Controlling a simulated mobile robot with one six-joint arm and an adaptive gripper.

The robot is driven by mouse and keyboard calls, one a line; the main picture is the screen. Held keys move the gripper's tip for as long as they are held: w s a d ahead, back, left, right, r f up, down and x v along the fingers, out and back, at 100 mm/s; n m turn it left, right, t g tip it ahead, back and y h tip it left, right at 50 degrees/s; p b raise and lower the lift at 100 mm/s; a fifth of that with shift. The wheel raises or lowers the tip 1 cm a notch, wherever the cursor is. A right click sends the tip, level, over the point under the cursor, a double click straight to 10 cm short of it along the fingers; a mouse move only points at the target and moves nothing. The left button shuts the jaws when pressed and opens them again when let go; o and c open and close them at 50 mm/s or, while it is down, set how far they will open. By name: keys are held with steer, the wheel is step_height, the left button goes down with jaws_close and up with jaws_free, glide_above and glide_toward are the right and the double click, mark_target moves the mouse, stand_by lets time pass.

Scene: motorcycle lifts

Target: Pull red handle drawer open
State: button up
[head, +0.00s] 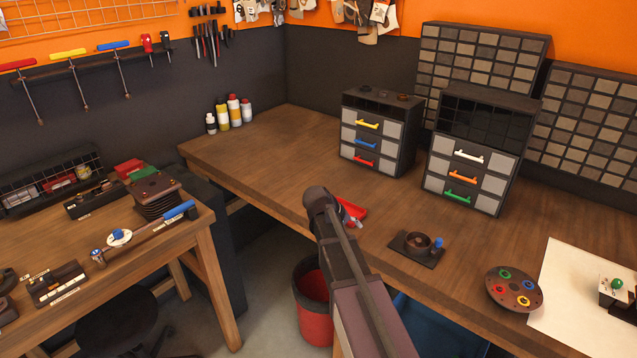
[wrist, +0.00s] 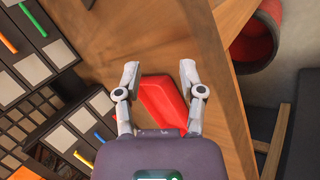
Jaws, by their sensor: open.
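The red handle (head: 363,161) is on the bottom drawer of the left small cabinet (head: 404,137), below a blue handle (head: 365,144) and a yellow handle (head: 367,123). That drawer looks closed. My gripper (wrist: 160,80) is open and empty in the wrist view, its fingers apart above a red tray (wrist: 165,100) on the bench. In the head view my arm largely hides the gripper, which is in front of and below the cabinet, apart from the handle.
A second cabinet (head: 508,185) with white, orange and green handles stands to the right. A small dark stand (head: 410,257) with a blue knob lies on the bench to its front. A red bin (head: 313,310) stands below.

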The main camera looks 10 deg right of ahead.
steer(key=s+a+f+y, duration=0.2)
steer(key=s+a, duration=0.3)
steer(key=s, duration=0.4)
steer(key=s+a+f+m+g+y, duration=0.1)
steer(key=s+a+f+y, duration=0.1)
steer(key=s+a+y, duration=0.3)
steer(key=s, duration=0.4)
steer(key=shift+s+a, duration=0.1)
steer(key=shift+c, duration=0.2)
jaws_close()
